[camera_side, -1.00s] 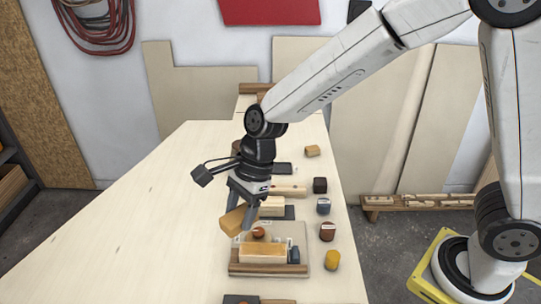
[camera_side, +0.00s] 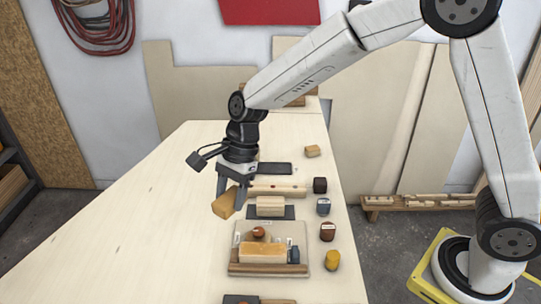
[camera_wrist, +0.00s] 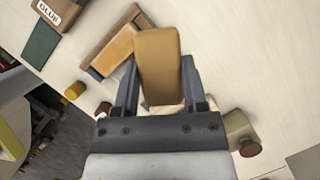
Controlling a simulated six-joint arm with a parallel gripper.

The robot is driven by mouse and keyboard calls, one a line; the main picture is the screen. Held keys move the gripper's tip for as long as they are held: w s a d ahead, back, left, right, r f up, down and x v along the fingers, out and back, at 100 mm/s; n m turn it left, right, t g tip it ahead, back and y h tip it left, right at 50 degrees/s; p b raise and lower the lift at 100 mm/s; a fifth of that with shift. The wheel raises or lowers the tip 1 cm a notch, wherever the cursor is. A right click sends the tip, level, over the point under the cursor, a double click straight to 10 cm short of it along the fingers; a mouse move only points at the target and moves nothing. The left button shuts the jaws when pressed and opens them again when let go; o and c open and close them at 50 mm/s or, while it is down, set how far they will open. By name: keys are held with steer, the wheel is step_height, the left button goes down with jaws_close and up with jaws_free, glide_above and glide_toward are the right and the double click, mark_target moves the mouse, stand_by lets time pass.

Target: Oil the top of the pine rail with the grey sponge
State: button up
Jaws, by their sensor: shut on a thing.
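My gripper (camera_side: 232,190) is shut on a tan-orange block (camera_side: 224,204), held tilted above the table; the block also fills the middle of the wrist view (camera_wrist: 158,65). A pale wooden rail (camera_side: 283,190) with small dark spots lies across the table, just right of my gripper; it looks like the pine rail. My gripper hides part of the area at its left end. I cannot make out a grey sponge for certain; a small blue-grey piece (camera_side: 294,255) sits on the tray. The held block does not look grey.
A tray (camera_side: 302,234) in front carries an orange-topped block (camera_side: 263,253) and a reddish round thing (camera_side: 258,232). A pale block (camera_side: 270,206) lies on a dark mat (camera_side: 289,213). Small black, grey, brown and yellow (camera_side: 333,260) pieces line the right edge. The left tabletop is clear.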

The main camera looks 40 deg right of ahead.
steer(key=w+d+f+n+g+h, duration=0.1)
steer(key=w+d+n, duration=0.5)
steer(key=w+d, duration=0.6)
steer(key=shift+w+d+f+n+g, duration=0.2)
steer(key=shift+f+n+g, duration=0.2)
steer(key=shift+f+g, duration=0.3)
steer(key=shift+s+f, duration=0.1)
